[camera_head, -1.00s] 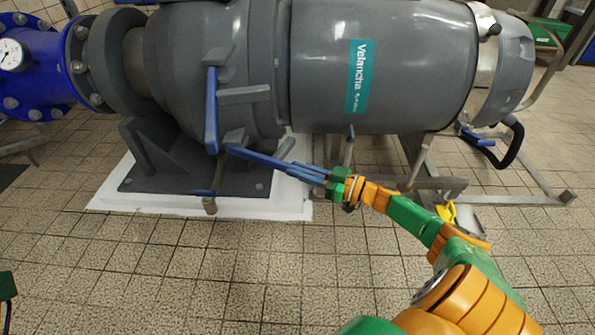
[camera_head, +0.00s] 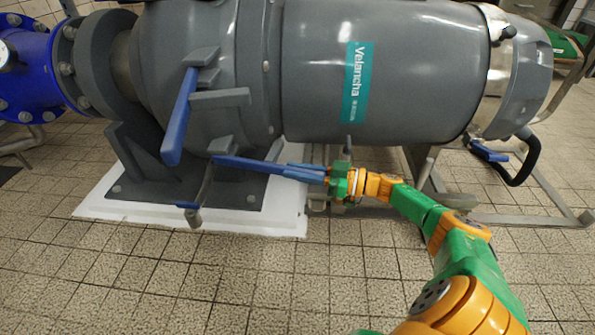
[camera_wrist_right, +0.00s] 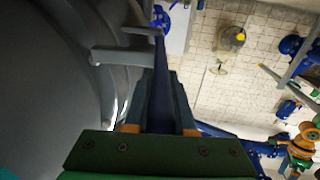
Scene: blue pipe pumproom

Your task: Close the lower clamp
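The lower clamp has a long blue handle (camera_head: 245,163) that lies nearly level below the grey pump body, reaching right to my right gripper (camera_head: 312,174). In the right wrist view the dark blue handle (camera_wrist_right: 161,85) runs lengthwise between the two fingers, which lie close along both its sides. The gripper looks shut on the handle's outer end. The clamp's joint at the handle's far end is small in the head view. My left gripper is not in the head view.
A second blue handle (camera_head: 180,117) hangs from a bracket on the pump (camera_head: 310,65), above and left of the lower one. The pump's dark foot (camera_head: 215,182) stands on a white plinth (camera_head: 120,206). Grey frame rails (camera_head: 540,219) stand at right. Tiled floor is open in front.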

